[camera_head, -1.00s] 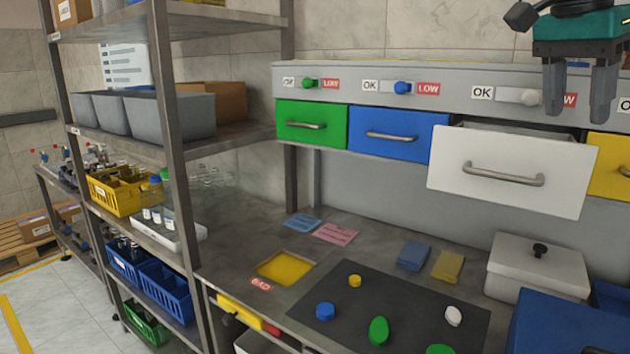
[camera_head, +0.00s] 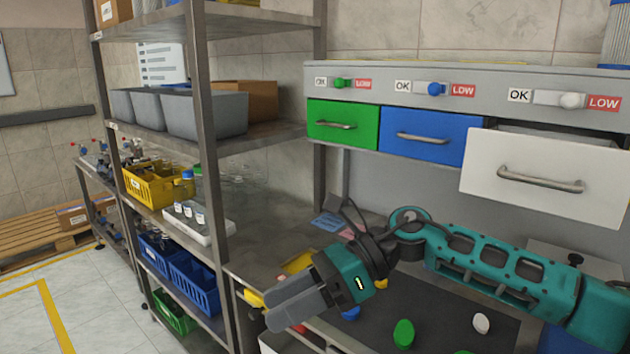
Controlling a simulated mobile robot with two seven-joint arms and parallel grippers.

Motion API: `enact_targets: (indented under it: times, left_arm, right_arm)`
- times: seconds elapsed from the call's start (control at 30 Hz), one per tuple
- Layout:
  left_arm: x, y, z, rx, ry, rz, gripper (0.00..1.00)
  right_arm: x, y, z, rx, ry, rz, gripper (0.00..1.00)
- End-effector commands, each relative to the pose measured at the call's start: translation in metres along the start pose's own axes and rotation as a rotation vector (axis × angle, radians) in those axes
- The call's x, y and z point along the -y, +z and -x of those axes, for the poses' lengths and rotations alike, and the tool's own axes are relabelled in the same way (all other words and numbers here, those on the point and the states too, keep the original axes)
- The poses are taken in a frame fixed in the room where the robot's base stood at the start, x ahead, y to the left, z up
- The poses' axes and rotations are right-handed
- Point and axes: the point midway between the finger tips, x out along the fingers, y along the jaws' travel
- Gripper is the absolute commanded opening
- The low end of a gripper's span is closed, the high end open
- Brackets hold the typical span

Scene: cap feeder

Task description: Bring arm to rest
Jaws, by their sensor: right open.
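My right arm, teal and dark grey, comes in from the right across the bench. My right gripper (camera_head: 272,311) is open and empty, pointing left over the bench's front left edge. My left gripper is out of view. The white drawer (camera_head: 545,181) stands pulled out. The blue drawer (camera_head: 422,137) and green drawer (camera_head: 343,124) are shut. On the dark mat (camera_head: 450,312) lie a green cap (camera_head: 403,334), a white cap (camera_head: 481,323) and a blue cap (camera_head: 351,314), partly hidden by my gripper.
A metal shelf rack (camera_head: 205,150) with grey bins (camera_head: 205,114), a yellow crate (camera_head: 152,184) and blue crates (camera_head: 193,283) stands left of the bench. A lidded white box (camera_head: 560,262) is partly hidden behind my arm.

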Motion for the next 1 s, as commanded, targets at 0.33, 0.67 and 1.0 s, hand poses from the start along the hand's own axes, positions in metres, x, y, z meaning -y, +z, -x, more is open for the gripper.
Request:
enact_targets:
  times: [0.33,0.67,1.0]
  left_arm:
    - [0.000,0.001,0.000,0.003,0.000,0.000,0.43]
    - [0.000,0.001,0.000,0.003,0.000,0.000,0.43]
    - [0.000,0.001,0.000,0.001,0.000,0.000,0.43]
  right_arm:
    - [-0.003,0.016,-0.036,0.710,0.107,-0.662,0.52]
    - [0.033,-0.062,0.004,1.342,0.169,-1.424,0.52]
    - [0.012,-0.260,0.034,2.001,0.156,-2.208,0.52]
